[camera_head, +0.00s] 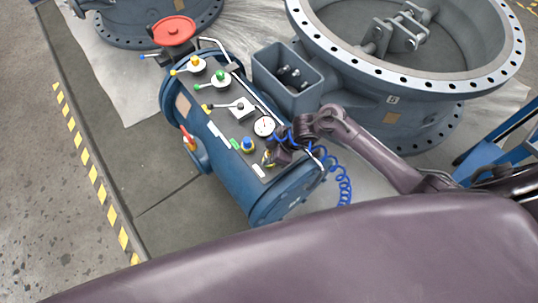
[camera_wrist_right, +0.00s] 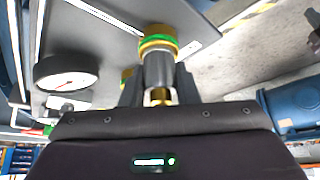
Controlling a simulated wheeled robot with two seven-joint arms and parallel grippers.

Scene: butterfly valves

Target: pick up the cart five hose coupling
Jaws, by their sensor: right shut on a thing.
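The hose coupling (camera_wrist_right: 158,42), brass with a green ring and a grey body, stands out in the middle of the right wrist view. My right gripper (camera_wrist_right: 158,85) is shut on its grey body, with one dark finger on each side. In the head view my right gripper (camera_head: 274,157) is low over the near end of the blue cart's (camera_head: 232,178) dark top panel, and it hides most of the coupling. I cannot tell whether the coupling is clear of the panel. A coiled blue hose (camera_head: 343,185) hangs beside the gripper. My left gripper is not in view.
The panel carries a white gauge (camera_head: 264,126), a blue knob (camera_head: 247,145) and several lever valves (camera_head: 220,79). A red handwheel (camera_head: 174,31) is at the far end. A grey bin (camera_head: 287,80) and a large flanged valve body (camera_head: 400,90) stand close on the right.

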